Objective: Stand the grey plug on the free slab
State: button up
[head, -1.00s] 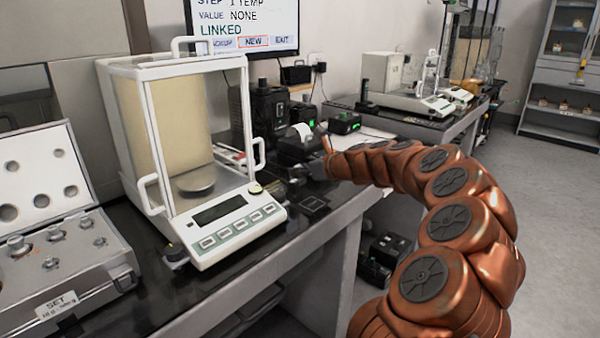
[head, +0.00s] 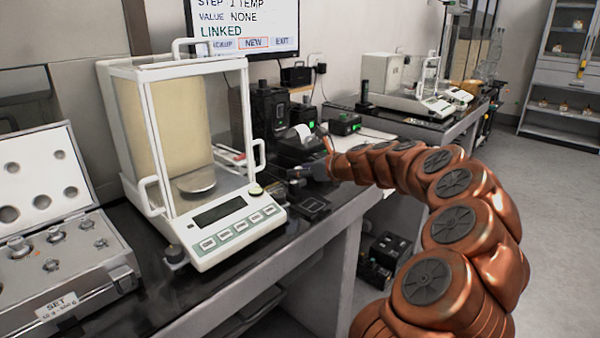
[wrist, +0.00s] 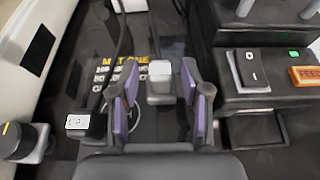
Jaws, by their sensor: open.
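My gripper (wrist: 159,72) is open, its two purple-padded fingers apart in the wrist view. A small grey block with a pale top (wrist: 160,82), which looks like the grey plug, shows between the fingers; I see no contact. In the head view my gripper (head: 314,172) is small and dark at the end of my copper arm, near the printer, and the plug cannot be made out there. A flat dark slab (head: 313,208) lies on the black bench right of the balance, with nothing visible on it. Which slab this is in the wrist view I cannot tell.
The glass-walled balance (head: 222,218) stands left of my gripper. A weight case (head: 75,270) is at far left. The printer (head: 297,148) stands close behind my gripper. In the wrist view a black device (wrist: 250,70) is on the right and a labelled black block (wrist: 85,122) on the left.

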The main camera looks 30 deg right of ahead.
jog(key=p+v, duration=0.1)
jog(key=v, duration=1)
jog(key=shift+s+p, duration=0.25)
jog(key=shift+p, duration=0.05)
